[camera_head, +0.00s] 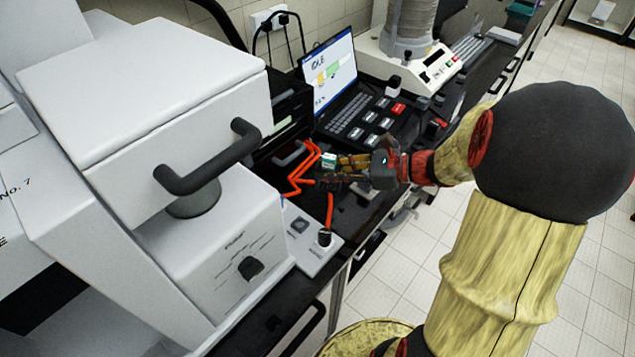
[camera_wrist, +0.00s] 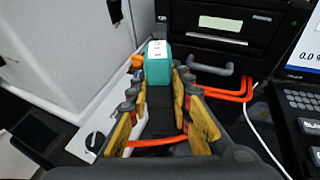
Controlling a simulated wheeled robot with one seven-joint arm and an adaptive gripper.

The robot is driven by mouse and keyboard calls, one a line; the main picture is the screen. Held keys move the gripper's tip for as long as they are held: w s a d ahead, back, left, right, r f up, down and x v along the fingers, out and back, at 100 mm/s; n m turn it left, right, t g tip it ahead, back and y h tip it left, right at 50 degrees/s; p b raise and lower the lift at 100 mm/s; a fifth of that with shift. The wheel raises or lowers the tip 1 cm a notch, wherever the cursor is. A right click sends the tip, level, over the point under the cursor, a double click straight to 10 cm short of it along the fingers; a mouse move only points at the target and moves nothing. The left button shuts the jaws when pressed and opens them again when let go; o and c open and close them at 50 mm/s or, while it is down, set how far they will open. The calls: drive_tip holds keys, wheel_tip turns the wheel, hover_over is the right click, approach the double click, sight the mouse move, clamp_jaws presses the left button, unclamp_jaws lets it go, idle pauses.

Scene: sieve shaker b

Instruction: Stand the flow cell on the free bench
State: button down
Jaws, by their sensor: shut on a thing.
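The flow cell (camera_head: 328,160) looks like a small teal block with a white labelled face. It also shows in the wrist view (camera_wrist: 158,70), at the far end of my fingers. My gripper (camera_head: 343,162) is shut on it, with yellow-padded fingers on either side. The gripper is over the dark bench (camera_head: 372,205), between the white machine and the laptop. The cell's lower part is hidden, so I cannot tell whether it touches the bench.
Orange tubing (camera_head: 300,172) loops beside and under the gripper. A large white machine (camera_head: 190,150) with a black handle stands left. A black unit (camera_wrist: 215,28) stands behind. A laptop (camera_head: 335,85), a key panel (camera_head: 378,120) and a white-based shaker (camera_head: 410,60) stand farther along.

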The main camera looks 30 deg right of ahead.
drive_tip(key=shift+w+d+f+b, duration=0.15)
drive_tip(key=shift+w+f+b, duration=0.7)
drive_tip(key=shift+w+f, duration=0.65)
drive_tip(key=shift+w+d+f+b, duration=0.15)
drive_tip(key=shift+w+f+b, duration=0.75)
drive_tip(key=shift+f, duration=0.95)
drive_tip(key=shift+w+d+f+b, duration=0.15)
drive_tip(key=shift+w+f+b, duration=0.6)
drive_tip(key=shift+w+f, duration=0.75)
drive_tip(key=shift+s+f, duration=0.2)
drive_tip(key=shift+f, duration=0.1)
drive_tip(key=c, duration=1.6)
unclamp_jaws()
